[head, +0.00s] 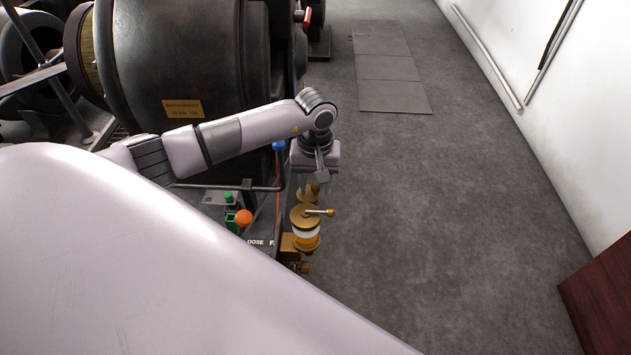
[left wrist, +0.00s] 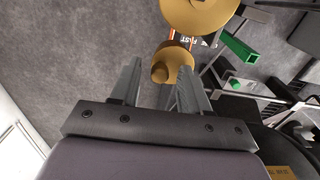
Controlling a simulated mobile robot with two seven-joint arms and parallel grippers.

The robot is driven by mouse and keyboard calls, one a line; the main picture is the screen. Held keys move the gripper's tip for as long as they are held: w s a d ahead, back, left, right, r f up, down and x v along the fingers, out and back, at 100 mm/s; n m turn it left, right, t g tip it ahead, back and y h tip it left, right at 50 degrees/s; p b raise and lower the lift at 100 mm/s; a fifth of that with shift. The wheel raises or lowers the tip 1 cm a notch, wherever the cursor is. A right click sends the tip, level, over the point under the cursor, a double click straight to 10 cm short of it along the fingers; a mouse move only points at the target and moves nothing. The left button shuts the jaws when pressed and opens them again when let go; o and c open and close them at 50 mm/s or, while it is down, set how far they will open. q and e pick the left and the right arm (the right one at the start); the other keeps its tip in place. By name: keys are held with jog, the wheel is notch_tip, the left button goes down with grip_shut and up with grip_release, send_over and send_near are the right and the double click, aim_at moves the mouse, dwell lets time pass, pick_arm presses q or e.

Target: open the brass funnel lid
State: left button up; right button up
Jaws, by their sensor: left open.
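The brass funnel lid (left wrist: 181,58), a small round cap with a knob, shows in the left wrist view between and just beyond my finger tips. In the head view, small brass parts (head: 307,194) show just below my left gripper (head: 314,186), partly covered by it. My left gripper (left wrist: 158,68) is open, pointing down, with nothing held; I cannot tell whether a finger touches the lid. The lid looks closed. Beside it stands a larger brass-topped oiler (head: 305,216) with a side handle and amber oil in its glass. My right gripper is not in view.
A green lever (left wrist: 241,48) and an orange knob (head: 243,217) stand near the oiler. A big dark dynamo (head: 190,60) fills the back left. Open grey floor (head: 430,190) lies to the right, with a white wall (head: 560,110) beyond.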

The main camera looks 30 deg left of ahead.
pick_arm(q)
grip_shut()
